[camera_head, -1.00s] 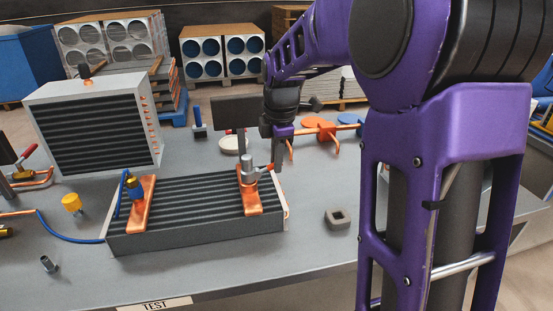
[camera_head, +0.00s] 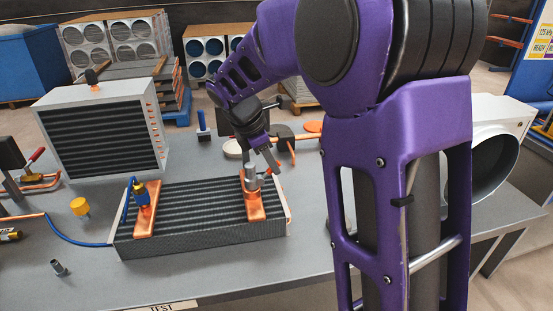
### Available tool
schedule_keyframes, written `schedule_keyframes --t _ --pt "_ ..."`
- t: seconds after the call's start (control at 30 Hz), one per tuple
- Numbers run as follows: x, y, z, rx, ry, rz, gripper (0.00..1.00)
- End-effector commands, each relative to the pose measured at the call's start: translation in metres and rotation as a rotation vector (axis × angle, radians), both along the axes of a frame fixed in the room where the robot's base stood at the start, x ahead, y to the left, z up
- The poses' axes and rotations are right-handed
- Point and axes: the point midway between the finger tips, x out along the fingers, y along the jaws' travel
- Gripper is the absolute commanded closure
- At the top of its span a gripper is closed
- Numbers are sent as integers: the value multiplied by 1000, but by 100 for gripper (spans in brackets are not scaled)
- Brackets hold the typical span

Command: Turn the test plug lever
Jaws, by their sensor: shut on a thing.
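The test plug (camera_head: 251,180) is a grey metal fitting upright on the right copper bar (camera_head: 256,206) of the ribbed dark block (camera_head: 198,214). My gripper (camera_head: 262,164) is at the top of the plug, tilted, coming from behind and above. It is shut on what seems to be the plug's lever; its fingers mostly hide the lever. A small red-orange tip shows just right of the fingers. The left copper bar (camera_head: 147,212) carries a brass and blue fitting (camera_head: 140,192) with a blue hose.
A grey finned unit (camera_head: 100,130) stands behind left. A yellow knob (camera_head: 80,207) and a small metal fitting (camera_head: 59,267) lie on the bench at left. Orange discs and copper pipes sit behind my gripper. My arm covers much of the right side.

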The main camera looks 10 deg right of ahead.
Motion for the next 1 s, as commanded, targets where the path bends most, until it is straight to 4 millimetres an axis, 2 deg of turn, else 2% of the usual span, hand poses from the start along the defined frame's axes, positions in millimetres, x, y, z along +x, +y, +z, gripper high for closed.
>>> schedule_keyframes --t 0.2,0.5,1.0 --pt "0 13 6 -191 2 5 100" --pt "0 23 9 -388 2 2 100" --pt "0 28 8 -494 1 -2 100"
